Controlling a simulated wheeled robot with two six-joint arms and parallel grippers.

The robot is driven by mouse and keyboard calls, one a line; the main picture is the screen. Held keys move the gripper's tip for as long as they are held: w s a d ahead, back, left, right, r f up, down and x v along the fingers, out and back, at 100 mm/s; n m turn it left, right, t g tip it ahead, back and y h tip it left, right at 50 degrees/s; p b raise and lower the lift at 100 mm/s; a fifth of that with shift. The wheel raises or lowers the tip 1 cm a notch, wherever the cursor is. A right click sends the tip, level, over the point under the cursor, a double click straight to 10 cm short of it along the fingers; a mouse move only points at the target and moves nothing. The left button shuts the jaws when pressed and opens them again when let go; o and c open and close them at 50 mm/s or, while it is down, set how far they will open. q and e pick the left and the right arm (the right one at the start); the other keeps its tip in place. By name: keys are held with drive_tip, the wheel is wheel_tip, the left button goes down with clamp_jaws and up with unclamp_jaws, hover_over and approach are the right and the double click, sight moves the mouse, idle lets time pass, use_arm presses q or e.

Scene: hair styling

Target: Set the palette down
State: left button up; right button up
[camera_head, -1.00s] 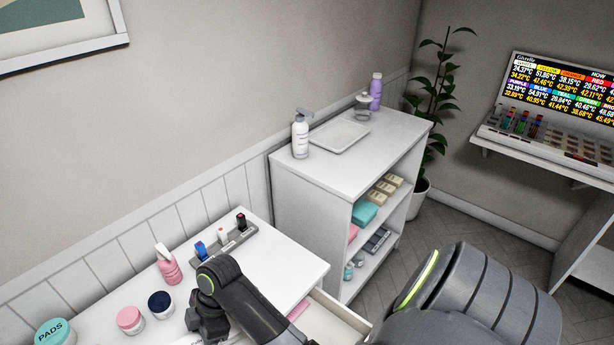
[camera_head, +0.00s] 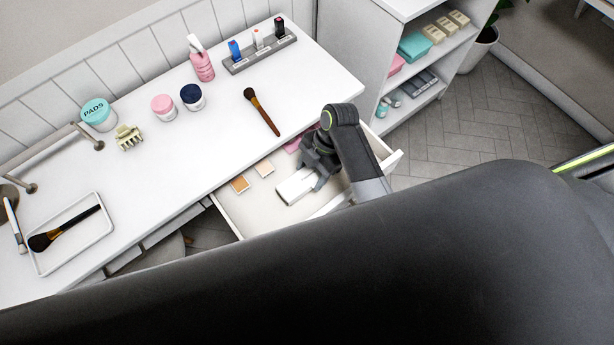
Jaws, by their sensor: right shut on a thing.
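My right gripper (camera_head: 316,175) is shut on a small white palette (camera_head: 294,188) over the open drawer (camera_head: 238,212) below the white table. The palette is partly covered by the gripper. I cannot tell whether it touches the drawer floor or is held just above it. My left gripper is not in view.
Two small tan pans (camera_head: 240,184) and a pink item (camera_head: 291,146) lie in the drawer. A brush (camera_head: 262,111) lies on the white tabletop (camera_head: 200,140) near its front edge. A tray (camera_head: 42,266) holds another brush. A dark form hides the lower picture.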

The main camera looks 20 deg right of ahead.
sight(311, 182)
drive_tip(key=shift+f, duration=2.9)
drive_tip(key=shift+f+b, duration=0.15)
drive_tip(key=shift+b, duration=0.15)
drive_tip(key=o, duration=1.2)
drive_tip(key=shift+c, duration=0.2)
drive_tip(key=v, duration=1.2)
drive_tip(key=shift+p, duration=0.4)
